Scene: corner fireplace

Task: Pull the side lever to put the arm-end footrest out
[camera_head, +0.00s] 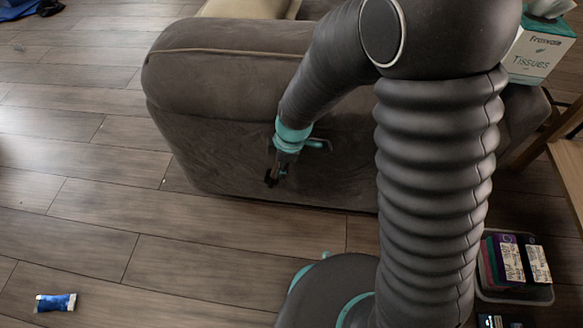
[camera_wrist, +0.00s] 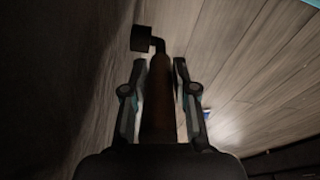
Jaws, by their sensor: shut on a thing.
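The grey-brown upholstered seat (camera_head: 215,110) fills the middle of the head view, its side panel facing me. The side lever stands by that panel; its dark end (camera_head: 270,180) shows in the head view beside my gripper (camera_head: 278,168). In the wrist view the lever's brown handle (camera_wrist: 157,85) lies between the two fingers of my gripper (camera_wrist: 158,82), with a black bent piece (camera_wrist: 143,38) beyond the fingertips. My gripper is shut on the lever. No footrest can be made out, and my arm covers part of the seat.
A tissue box (camera_head: 540,50) stands at the upper right, near a wooden table edge (camera_head: 568,150). A clear bin (camera_head: 515,293) of cases sits on the floor at the lower right. A blue-and-white packet (camera_head: 55,302) lies at the lower left. The wooden floor (camera_head: 80,150) at left is mostly clear.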

